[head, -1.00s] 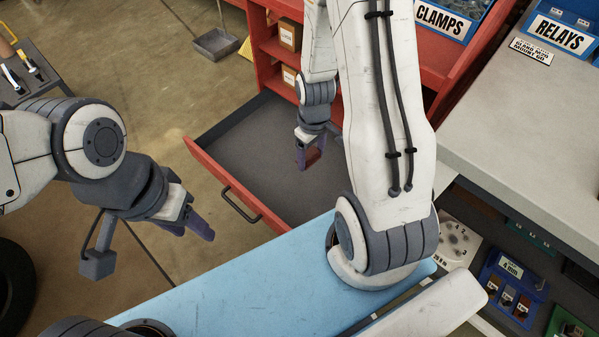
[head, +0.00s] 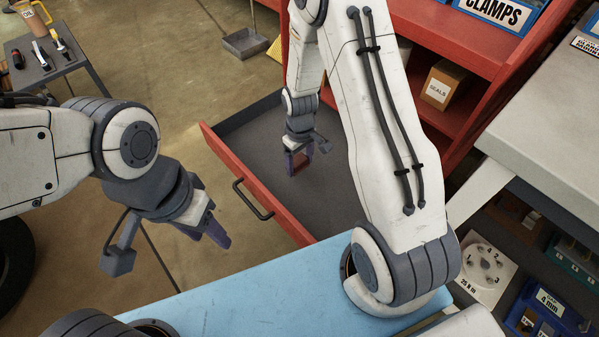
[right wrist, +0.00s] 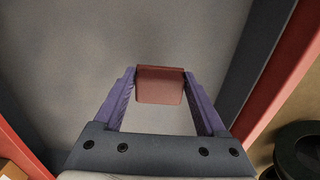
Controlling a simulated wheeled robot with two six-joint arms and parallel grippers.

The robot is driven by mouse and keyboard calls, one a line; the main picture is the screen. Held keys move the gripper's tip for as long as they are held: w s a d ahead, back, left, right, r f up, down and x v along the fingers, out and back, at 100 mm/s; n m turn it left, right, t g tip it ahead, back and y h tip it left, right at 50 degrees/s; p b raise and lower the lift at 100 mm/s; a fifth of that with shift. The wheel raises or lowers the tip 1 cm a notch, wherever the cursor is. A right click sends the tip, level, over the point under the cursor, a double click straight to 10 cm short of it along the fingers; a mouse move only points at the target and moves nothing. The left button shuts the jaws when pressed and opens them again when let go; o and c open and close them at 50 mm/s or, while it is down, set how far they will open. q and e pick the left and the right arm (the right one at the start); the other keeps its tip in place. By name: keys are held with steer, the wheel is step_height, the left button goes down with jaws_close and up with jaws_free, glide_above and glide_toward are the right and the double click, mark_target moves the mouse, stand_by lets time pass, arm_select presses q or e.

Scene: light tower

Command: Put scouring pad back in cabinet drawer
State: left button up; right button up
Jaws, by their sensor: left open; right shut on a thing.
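The scouring pad (right wrist: 160,87) is a reddish-brown block held between the purple fingers of my right gripper (right wrist: 160,100) in the right wrist view. In the head view the pad (head: 299,161) shows small between the fingers of the right gripper (head: 299,165). That gripper points down over the open cabinet drawer (head: 255,184), which has a red front, a dark handle and a grey floor. The drawer floor (right wrist: 85,50) fills most of the right wrist view, with no other thing seen on it. My left gripper (head: 215,232) is open and empty, outside the drawer front.
The red cabinet (head: 460,55) with shelves and a seals box (head: 440,88) stands behind the drawer. A light blue surface (head: 260,300) lies in front. A grey worktop (head: 550,110) is at the right, and a tool cart (head: 45,65) at the far left.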

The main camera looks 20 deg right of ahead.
mark_target(299, 177)
steer(key=shift+w+a+f, duration=0.15)
steer(key=shift+w+f, duration=0.05)
steer(key=shift+f+b, duration=0.9)
steer(key=shift+f, duration=1)
